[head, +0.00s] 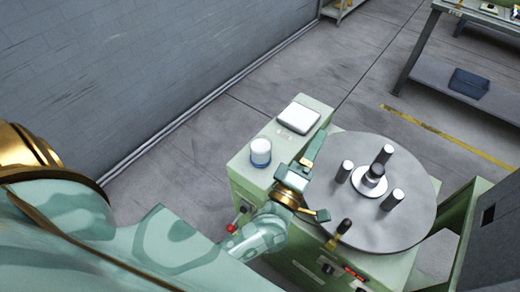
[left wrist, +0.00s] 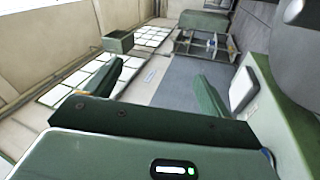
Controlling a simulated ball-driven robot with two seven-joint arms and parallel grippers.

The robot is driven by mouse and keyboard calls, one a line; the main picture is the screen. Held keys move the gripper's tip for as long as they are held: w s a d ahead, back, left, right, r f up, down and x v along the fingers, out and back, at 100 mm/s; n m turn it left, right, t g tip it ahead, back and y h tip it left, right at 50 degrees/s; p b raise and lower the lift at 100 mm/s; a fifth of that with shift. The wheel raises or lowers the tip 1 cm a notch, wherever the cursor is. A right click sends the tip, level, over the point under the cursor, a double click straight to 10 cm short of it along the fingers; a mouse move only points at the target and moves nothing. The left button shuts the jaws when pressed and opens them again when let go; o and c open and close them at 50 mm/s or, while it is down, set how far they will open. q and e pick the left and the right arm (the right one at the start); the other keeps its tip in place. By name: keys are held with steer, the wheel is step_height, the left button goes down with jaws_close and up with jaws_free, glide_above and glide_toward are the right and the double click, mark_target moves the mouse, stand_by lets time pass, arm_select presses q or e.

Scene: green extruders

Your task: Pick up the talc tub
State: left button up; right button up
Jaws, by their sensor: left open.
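The talc tub appears to be the small white tub with a blue band (head: 261,153), upright on the green cabinet top (head: 250,170) in the head view. My left gripper (head: 319,178) is open and empty, to the right of the tub and a little lower in the picture, apart from it, beside the round disc. Its two spread fingers also show in the left wrist view (left wrist: 160,72), with nothing between them. The tub cannot be clearly made out in that view. My right gripper is not in view.
A white box (head: 298,117) lies on the cabinet behind the tub. A round grey disc (head: 405,225) at right carries several dark, pale-topped cylinders (head: 384,154). A dark-knobbed handle (head: 340,234) stands at its near edge. A bench with a blue bin (head: 469,83) is farther back.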

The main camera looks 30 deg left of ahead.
mark_target(261, 146)
arm_select(q)
steer(key=s+a+n+g+y, duration=0.1)
steer(key=a+n+g+y, duration=0.4)
steer(key=n, duration=0.7)
steer(key=s+a+n+g+y, duration=0.15)
steer(key=n+g+y, duration=0.25)
steer(key=n+y, duration=0.55)
step_height(261, 146, down, 7)
steer(key=s+n+g+h+b, duration=0.1)
steer(key=n+g+h, duration=0.4)
steer(key=n, duration=0.4)
steer(key=shift+m, duration=0.25)
steer(key=b+x, duration=0.5)
steer(key=x, duration=0.3)
steer(key=shift+w+d+f, duration=0.1)
steer(key=shift+f, duration=0.1)
steer(key=b+x, duration=0.3)
steer(key=x, duration=0.2)
steer(key=shift+w+a+f, duration=0.1)
steer(key=shift+w+a, duration=0.1)
steer(key=shift+a, duration=0.05)
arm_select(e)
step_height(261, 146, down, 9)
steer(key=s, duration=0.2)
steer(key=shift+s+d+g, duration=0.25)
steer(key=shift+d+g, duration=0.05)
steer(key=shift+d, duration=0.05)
